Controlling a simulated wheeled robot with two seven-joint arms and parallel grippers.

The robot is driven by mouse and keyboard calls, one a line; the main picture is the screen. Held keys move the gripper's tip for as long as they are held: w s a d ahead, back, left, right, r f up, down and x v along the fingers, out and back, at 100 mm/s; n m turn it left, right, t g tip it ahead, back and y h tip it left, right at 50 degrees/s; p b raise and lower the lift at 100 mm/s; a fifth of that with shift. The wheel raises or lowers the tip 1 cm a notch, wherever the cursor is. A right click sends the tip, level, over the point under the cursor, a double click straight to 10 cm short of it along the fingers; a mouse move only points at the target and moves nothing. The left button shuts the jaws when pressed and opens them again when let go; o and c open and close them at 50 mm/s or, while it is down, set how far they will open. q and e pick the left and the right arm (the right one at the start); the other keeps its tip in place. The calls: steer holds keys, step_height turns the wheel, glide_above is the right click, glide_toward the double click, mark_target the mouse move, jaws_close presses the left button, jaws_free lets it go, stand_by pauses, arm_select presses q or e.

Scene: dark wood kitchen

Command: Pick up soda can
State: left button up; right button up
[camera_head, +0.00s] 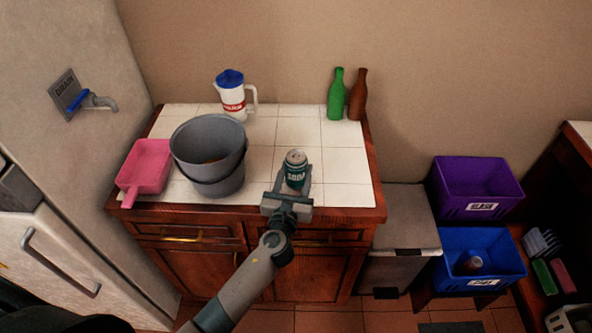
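A dark green soda can (295,171) with a silver top stands upright near the front edge of the white tiled counter (340,190). My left gripper (294,181) reaches in from the front, with a finger on each side of the can's lower part. I cannot tell whether the fingers touch the can or leave a small gap. The gripper's palm hides the can's base, so I cannot tell whether it rests on the tiles. My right gripper is not in view.
A white jug (232,98), a green bottle (336,95) and a brown bottle (357,95) stand at the back. Purple (476,211) and blue (488,284) crates are right. Tiles right of the can are clear.

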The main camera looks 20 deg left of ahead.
mark_target(295, 170)
arm_select(q)
steer(key=shift+r, duration=0.2)
steer(key=shift+r+p, duration=0.45)
steer(key=shift+r, duration=1.3)
steer(key=shift+d+r, duration=0.2)
steer(key=d+r+b, duration=0.2)
steer(key=d+r, duration=0.4)
steer(key=d, duration=0.5)
steer(key=shift+w+r, duration=0.15)
steer(key=shift+r, duration=0.15)
steer(key=shift+d, duration=0.15)
